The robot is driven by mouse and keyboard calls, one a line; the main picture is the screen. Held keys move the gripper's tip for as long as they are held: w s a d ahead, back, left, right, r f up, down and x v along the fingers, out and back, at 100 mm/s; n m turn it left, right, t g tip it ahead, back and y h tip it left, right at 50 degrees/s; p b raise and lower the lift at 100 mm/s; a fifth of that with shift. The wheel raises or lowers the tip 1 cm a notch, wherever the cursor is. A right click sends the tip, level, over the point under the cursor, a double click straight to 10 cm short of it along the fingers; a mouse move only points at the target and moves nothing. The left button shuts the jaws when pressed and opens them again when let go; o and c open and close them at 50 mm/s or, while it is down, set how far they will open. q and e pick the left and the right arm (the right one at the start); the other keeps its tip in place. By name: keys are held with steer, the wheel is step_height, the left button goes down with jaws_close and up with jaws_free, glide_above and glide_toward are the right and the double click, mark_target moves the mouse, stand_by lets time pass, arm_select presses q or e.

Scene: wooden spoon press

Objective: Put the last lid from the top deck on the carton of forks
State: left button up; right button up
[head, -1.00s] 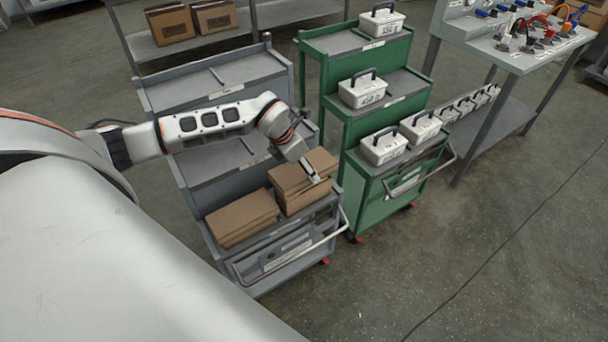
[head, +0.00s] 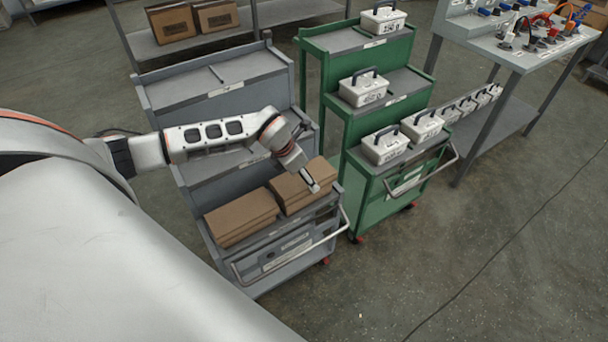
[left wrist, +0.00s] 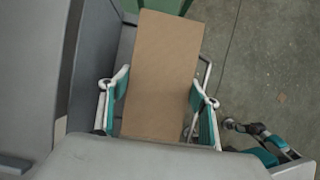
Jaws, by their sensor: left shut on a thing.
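My left gripper (head: 312,184) is shut on a brown cardboard lid (head: 296,180) at the right carton on the low front deck of the grey cart (head: 282,236). The lid lies level over this carton; whether it is fully seated I cannot tell. In the left wrist view the lid (left wrist: 162,75) fills the space between the two teal fingers (left wrist: 160,105) and hides what is under it. A second brown carton (head: 240,216) stands beside it on the left. The top deck (head: 222,76) is bare. A teal-and-white gripper (left wrist: 268,142), apparently my right one, shows partly at lower right.
A green stepped cart (head: 357,157) with white handled boxes stands close on the right. A workbench (head: 520,60) with cables is farther right. Two brown boxes (head: 192,18) lie on a back shelf. Open floor lies at front right.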

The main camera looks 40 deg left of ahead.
arm_select(q)
steer(key=o, duration=0.9)
steer(key=shift+o, duration=0.4)
arm_select(e)
steer(key=shift+w+r, duration=0.15)
steer(key=shift+w, duration=0.05)
steer(key=shift+w, duration=0.15)
